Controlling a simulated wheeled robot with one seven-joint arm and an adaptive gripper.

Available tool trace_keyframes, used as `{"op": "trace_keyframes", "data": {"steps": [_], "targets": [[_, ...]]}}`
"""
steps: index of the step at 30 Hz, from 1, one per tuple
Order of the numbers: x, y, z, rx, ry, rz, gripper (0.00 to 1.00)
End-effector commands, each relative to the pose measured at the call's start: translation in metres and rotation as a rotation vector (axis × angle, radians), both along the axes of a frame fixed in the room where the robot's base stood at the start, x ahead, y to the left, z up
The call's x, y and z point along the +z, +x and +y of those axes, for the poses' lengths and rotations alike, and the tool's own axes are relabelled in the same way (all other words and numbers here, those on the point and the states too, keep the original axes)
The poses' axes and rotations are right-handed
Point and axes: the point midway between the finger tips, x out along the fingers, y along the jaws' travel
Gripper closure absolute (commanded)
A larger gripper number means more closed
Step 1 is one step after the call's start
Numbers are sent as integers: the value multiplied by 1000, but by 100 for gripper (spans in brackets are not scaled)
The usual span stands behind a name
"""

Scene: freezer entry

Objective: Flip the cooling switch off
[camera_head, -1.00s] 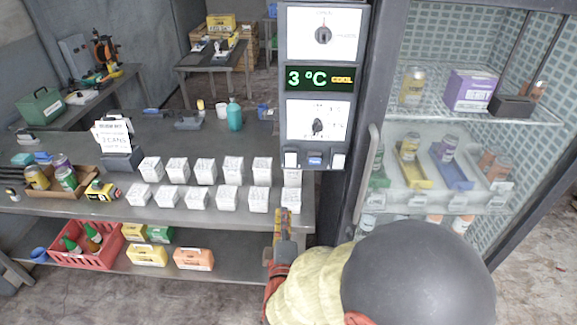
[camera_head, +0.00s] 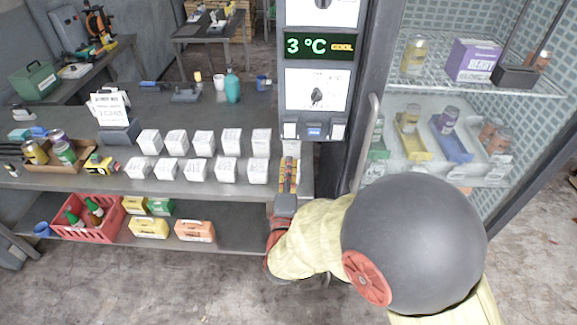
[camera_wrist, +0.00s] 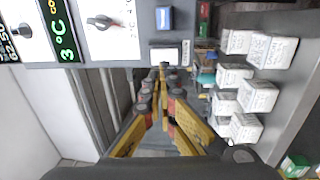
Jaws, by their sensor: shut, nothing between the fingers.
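The control panel (camera_head: 281,78) stands left of the freezer door frame. Its display (camera_head: 319,46) reads 3 °C with COOL in yellow. Below it is a white plate with a dark rotary switch (camera_head: 317,97). Along the bottom are a white rocker (camera_head: 290,131), a blue one (camera_head: 314,132) and another white one (camera_head: 338,132). Which control is the cooling switch cannot be read. My gripper (camera_head: 289,164) is shut and empty, just below the panel's bottom edge. In the wrist view, my gripper (camera_wrist: 163,72) points toward a white rocker (camera_wrist: 165,55), beside the blue rocker (camera_wrist: 164,18); contact cannot be told.
White cartons (camera_head: 204,143) stand in rows on the metal table (camera_head: 180,187), left of my gripper. A red crate (camera_head: 88,227) is on the lower shelf. The glass-fronted freezer (camera_head: 374,110), with its vertical handle, is to the right. Open floor lies in front.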

Motion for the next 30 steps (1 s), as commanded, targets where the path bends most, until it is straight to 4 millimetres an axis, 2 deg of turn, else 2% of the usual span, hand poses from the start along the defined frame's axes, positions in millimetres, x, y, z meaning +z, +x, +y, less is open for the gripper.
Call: {"op": "trace_keyframes", "data": {"steps": [1, 9, 15, 21, 30], "targets": [[1, 11, -2, -4, 1, -1, 100], [7, 64, -3, -2, 2, -2, 100], [11, 92, -4, -1, 1, 0, 100], [13, 104, -4, 0, 1, 0, 100], [13, 106, -3, 1, 1, 0, 100]]}}
